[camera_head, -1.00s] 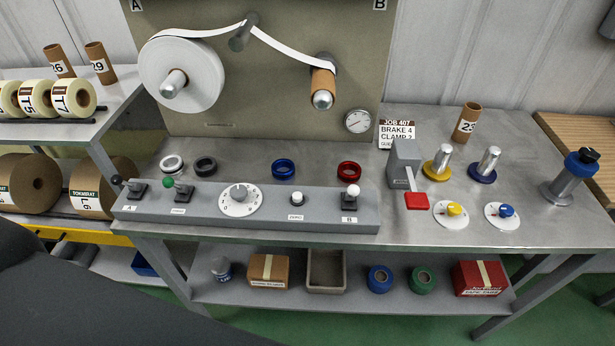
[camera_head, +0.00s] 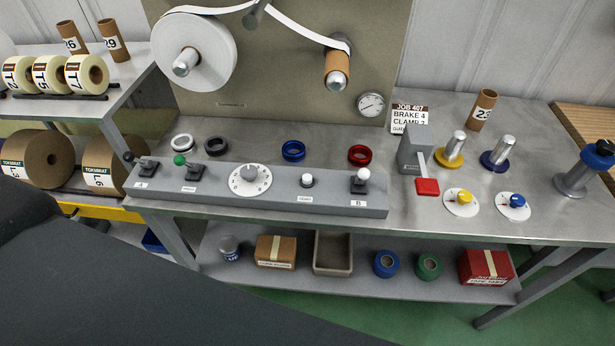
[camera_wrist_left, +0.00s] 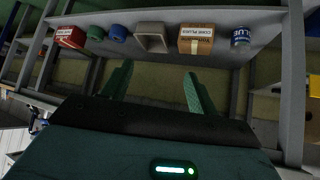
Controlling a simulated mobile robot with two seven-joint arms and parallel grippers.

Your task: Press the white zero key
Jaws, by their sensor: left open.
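A small white push key (camera_head: 307,180) in a dark collar stands on the grey control panel (camera_head: 225,200) on the bench, right of the white dial. Its label is too small to read surely. A lever with a white ball knob (camera_head: 361,175), marked B, stands to its right. My left gripper (camera_wrist_left: 158,72) shows in the left wrist view with two green fingers apart and nothing between them. It faces the lower shelf, and the key is not in that view. In the head view only my dark arm shows at lower left; no gripper is seen there.
The panel also bears a green-knobbed lever (camera_head: 180,162), a black-knobbed lever (camera_head: 130,158) and a white dial (camera_head: 250,179). Coloured rings lie behind it. A red-ended lever (camera_head: 427,186) stands to the right. The lower shelf (camera_head: 345,287) holds boxes and rolls.

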